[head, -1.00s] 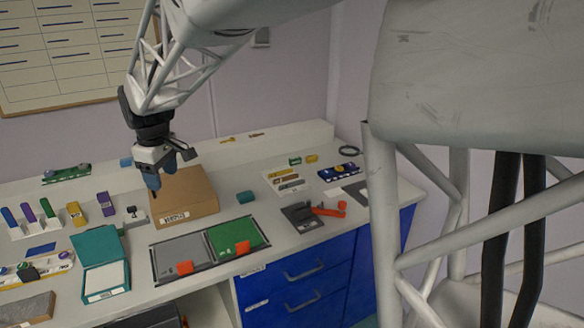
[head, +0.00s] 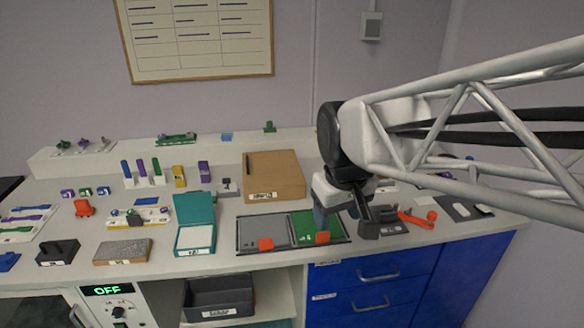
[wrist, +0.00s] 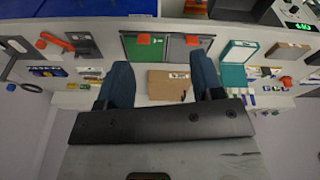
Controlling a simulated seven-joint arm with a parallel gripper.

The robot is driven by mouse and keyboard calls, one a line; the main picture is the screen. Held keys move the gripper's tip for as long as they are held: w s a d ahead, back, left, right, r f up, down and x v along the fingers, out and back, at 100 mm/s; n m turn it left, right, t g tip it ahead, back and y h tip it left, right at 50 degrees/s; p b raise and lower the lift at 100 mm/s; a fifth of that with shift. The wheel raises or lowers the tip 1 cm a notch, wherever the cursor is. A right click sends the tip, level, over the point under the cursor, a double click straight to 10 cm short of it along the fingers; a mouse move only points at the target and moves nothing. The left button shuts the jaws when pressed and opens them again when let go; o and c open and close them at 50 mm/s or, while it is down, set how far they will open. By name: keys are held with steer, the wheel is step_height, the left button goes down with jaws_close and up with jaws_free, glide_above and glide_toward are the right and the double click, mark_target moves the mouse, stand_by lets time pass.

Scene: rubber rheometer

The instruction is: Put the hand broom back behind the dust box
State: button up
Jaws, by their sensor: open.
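The brown cardboard box (head: 273,176) stands at the back of the bench with a white label I cannot read. It may be the dust box; I cannot be sure. It also shows in the wrist view (wrist: 168,83). An orange handled item (head: 417,219), possibly the hand broom, lies on the right of the bench beside a dark grey pad. It also shows in the wrist view (wrist: 55,42). My gripper (head: 345,214) is open and empty, right of the box in the head view. In the wrist view its blue fingers (wrist: 162,74) are spread apart.
A grey and green panel (head: 302,227) with orange tabs lies in front of the box. A teal case (head: 195,224) stands to its left. A dark bin (head: 218,298) sits on the shelf below. Small tools fill the left side. A raised ledge (head: 120,145) runs along the back.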

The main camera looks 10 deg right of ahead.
steer(key=s+d+f+m, duration=0.2)
steer(key=s+f, duration=0.1)
steer(key=s, duration=0.7)
steer(key=shift+d+f+m, duration=0.2)
steer(key=shift+f+m, duration=0.1)
steer(key=shift+m, duration=0.1)
